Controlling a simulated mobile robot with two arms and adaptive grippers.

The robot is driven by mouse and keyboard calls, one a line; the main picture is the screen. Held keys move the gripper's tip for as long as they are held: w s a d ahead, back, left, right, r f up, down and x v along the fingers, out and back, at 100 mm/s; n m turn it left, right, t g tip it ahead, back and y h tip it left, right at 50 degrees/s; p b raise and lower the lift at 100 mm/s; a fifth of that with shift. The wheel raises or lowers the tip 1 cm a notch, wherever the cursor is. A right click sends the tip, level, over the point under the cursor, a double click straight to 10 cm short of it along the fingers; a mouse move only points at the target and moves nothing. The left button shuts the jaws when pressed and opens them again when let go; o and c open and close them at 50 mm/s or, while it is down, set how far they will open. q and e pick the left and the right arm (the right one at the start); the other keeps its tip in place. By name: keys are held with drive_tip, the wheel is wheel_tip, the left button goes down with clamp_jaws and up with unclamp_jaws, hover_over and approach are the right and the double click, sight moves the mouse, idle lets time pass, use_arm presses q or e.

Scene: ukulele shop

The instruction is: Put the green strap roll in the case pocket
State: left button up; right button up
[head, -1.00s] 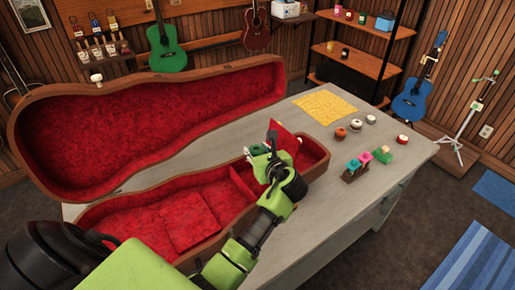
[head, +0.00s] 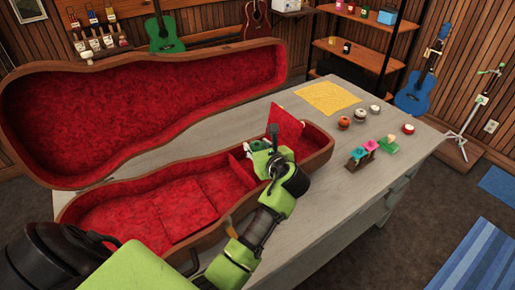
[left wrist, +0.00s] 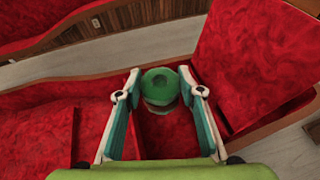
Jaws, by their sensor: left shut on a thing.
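The green strap roll (left wrist: 160,84) is held between the two fingers of my left gripper (left wrist: 160,88) in the left wrist view. In the head view the left gripper (head: 260,148) is at the case pocket, by its raised red lid (head: 287,126). The lid also shows at the right of the left wrist view (left wrist: 255,55). The red-lined pocket (left wrist: 175,142) lies below the roll; I cannot tell whether the roll touches its floor. The open ukulele case (head: 150,212) lies on the table. My right gripper is not in view.
The grey table (head: 300,205) also bears a yellow cloth (head: 328,97), several small round items, and a small rack (head: 358,160) with pink and teal pieces. The case lid (head: 150,110) stands open behind.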

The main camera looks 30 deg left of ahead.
use_arm(q)
drive_tip(key=shift+f+b, duration=0.6)
drive_tip(key=shift+f, duration=1.2)
drive_tip(key=shift+f+b, duration=0.5)
drive_tip(key=shift+f, duration=1.5)
drive_tip(key=o, duration=1.2)
drive_tip(key=shift+o, duration=0.2)
drive_tip(key=shift+w, duration=0.1)
